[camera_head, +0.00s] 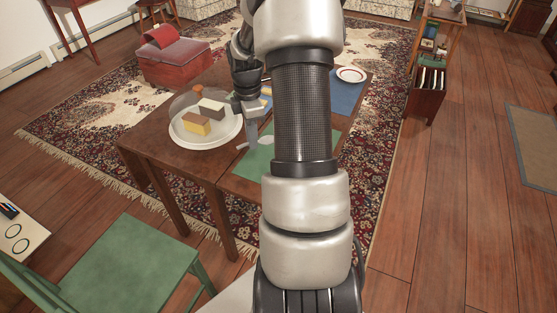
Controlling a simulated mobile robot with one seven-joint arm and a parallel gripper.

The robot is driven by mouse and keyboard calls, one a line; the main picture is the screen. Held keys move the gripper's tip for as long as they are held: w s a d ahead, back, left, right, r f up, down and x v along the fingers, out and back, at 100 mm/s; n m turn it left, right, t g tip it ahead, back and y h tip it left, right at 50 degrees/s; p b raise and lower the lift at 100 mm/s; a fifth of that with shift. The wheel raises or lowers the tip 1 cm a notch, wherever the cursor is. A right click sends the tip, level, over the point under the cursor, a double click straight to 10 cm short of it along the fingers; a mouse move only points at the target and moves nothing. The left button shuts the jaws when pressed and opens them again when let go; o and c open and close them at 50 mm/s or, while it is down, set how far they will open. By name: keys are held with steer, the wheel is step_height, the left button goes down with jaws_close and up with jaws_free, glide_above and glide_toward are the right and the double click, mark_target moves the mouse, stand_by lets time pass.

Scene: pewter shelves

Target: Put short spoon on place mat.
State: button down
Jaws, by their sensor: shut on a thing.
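My gripper (253,108) is over the table, beside the right edge of the round white plate, and is shut on a small, pale grey thing that I take to be the short spoon (265,141). Only a pale end shows below the fingers, against the green place mat (252,168); whether it touches the mat I cannot tell. My arm hides the right part of this mat. A blue place mat (346,97) lies farther back, to the right of my arm, with a small white plate (351,75) at its far end.
The wooden table (150,142) carries a large white plate (226,133) with yellow and dark-and-white blocks under a clear dome. A green chair (125,262) stands in front at left. A red stool (172,62) is behind. A bookcase (427,90) stands at right.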

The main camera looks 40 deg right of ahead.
mark_target(254, 167)
step_height(254, 167, down, 9)
steer(key=shift+r+b, duration=0.1)
steer(key=shift+b, duration=0.75)
steer(key=shift+f, duration=0.2)
steer(key=c, duration=1.8)
jaws_free()
steer(key=shift+r, duration=0.1)
step_height(254, 167, up, 12)
steer(key=p, duration=0.2)
steer(key=shift+r+p, duration=0.1)
steer(key=shift+p, duration=0.2)
